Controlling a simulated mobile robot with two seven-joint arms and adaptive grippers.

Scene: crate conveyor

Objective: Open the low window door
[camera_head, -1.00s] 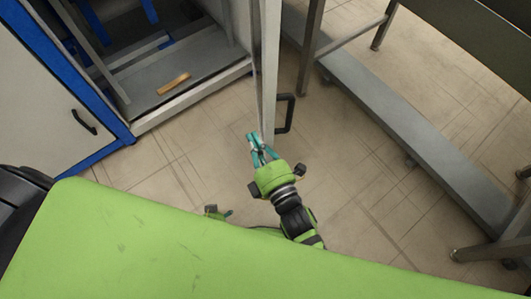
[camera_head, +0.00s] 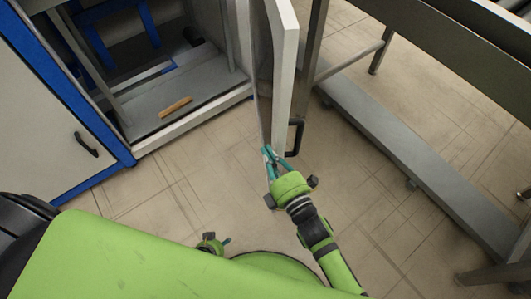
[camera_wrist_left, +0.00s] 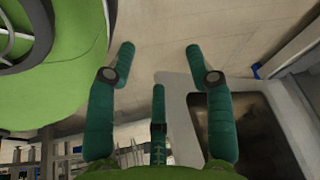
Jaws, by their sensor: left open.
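The low door (camera_head: 284,70) is seen nearly edge-on in the head view, swung out from the cabinet opening. Its black handle (camera_head: 296,136) is on its right face near the lower end. My right gripper (camera_head: 275,153) is at the door's near end, just below and left of the handle. Its teal fingers are apart; whether they touch the door I cannot tell. My left gripper (camera_wrist_left: 160,50) shows in the left wrist view with its teal fingers spread and nothing between them. The door's window pane is not clearly visible.
The open cabinet has a grey floor (camera_head: 150,114) with a wooden-coloured block (camera_head: 175,106) on it. A blue-framed panel (camera_head: 50,110) with a black handle stands left. A conveyor frame (camera_head: 420,165) stands right. Tiled floor (camera_head: 170,200) is free in front.

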